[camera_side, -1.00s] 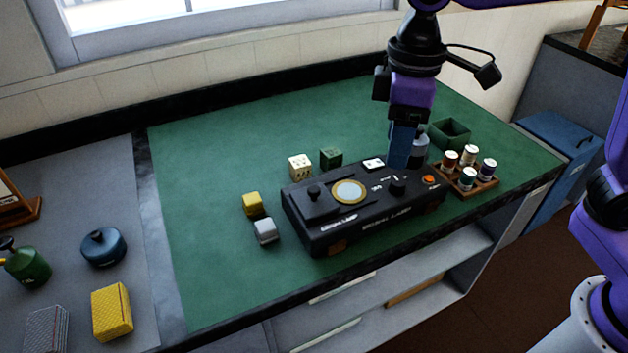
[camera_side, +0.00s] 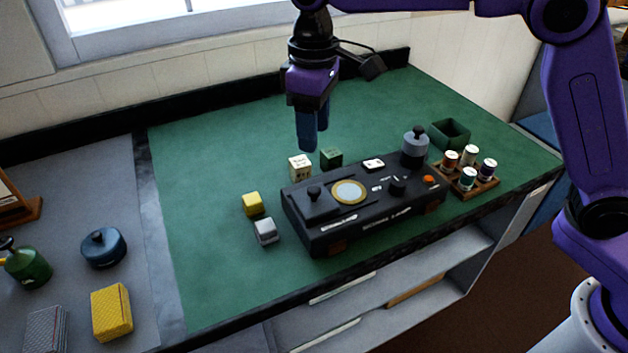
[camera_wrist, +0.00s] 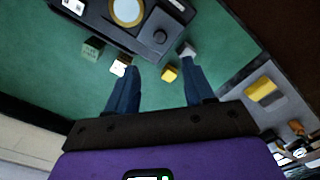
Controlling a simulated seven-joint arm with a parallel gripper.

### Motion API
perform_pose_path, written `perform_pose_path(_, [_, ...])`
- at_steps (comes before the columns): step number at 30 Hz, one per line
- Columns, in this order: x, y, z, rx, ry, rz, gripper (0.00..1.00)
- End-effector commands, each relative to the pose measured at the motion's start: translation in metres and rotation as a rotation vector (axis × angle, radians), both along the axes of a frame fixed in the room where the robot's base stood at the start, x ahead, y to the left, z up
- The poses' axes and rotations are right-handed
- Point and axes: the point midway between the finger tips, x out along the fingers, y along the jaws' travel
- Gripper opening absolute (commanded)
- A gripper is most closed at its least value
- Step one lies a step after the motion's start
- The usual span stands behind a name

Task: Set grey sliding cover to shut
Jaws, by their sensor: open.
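My gripper (camera_side: 312,148) is in the air behind the box's left part, above and apart from the cover. It points down, and its blue fingers (camera_wrist: 161,66) are spread and empty in the wrist view.
A grey cylinder with a black knob (camera_side: 414,150) stands at the box's right end, near an orange button (camera_side: 429,180). A cream cube (camera_side: 299,167) and green cube (camera_side: 331,158) sit behind the box. Yellow (camera_side: 252,203) and light grey (camera_side: 265,231) blocks lie left. A spool tray (camera_side: 481,188) is right.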

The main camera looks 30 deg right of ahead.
Motion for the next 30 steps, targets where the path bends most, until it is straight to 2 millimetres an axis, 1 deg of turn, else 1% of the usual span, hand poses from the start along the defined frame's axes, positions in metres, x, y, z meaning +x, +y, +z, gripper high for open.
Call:
perform_pose_path(1, [-0.001, -0.001, -0.01, -0.004, 0.004, 0.0, 0.52])
perform_pose_path(12, [-0.001, -0.001, -0.079, -0.002, 0.002, 0.0, 0.52])
perform_pose_path(18, [-0.001, -0.001, -0.108, -0.001, 0.001, 0.0, 0.52])
perform_pose_path(24, [-0.001, 0.0, -0.122, 0.001, -0.001, 0.0, 0.52])
perform_pose_path(30, [0.0, 0.0, -0.123, 0.001, -0.001, 0.0, 0.52])
